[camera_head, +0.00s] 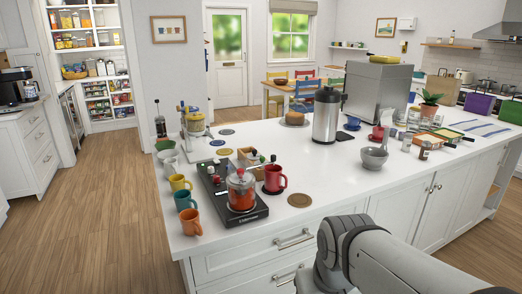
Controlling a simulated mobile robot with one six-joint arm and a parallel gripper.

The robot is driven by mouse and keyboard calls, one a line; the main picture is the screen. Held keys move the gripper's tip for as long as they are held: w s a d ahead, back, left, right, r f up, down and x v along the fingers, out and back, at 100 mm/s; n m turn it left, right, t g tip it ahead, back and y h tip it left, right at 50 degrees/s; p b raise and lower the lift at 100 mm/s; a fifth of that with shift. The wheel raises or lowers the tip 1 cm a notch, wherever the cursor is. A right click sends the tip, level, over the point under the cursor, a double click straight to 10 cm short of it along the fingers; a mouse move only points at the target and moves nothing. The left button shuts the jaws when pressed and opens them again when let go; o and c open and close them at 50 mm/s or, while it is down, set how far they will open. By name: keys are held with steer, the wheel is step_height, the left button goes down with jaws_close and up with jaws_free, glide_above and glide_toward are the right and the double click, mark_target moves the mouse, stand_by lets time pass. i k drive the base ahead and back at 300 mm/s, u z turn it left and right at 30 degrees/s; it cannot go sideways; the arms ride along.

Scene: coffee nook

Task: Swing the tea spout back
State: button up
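I cannot make out for certain which part is the tea spout. A tall steel urn with a black top (325,118) stands upright near the middle of the white island; any spout on it is too small to tell. A glass pot with red contents (241,188) sits on a black base (218,199) at the island's near left, with small red-knobbed parts beside it. A pale appliance with a yellow part (196,132) stands at the far left end. My grey arm shows at the bottom right of centre, in front of the island; its gripper does not show.
Yellow (180,190), teal (185,201) and orange (190,222) mugs line the left edge. A red mug (274,178) stands beside the black base, a grey bowl (374,158) farther right. Wood floor lies open at left.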

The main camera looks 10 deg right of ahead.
mark_target(273, 156)
steer(key=i, duration=0.9)
steer(key=u, duration=0.05)
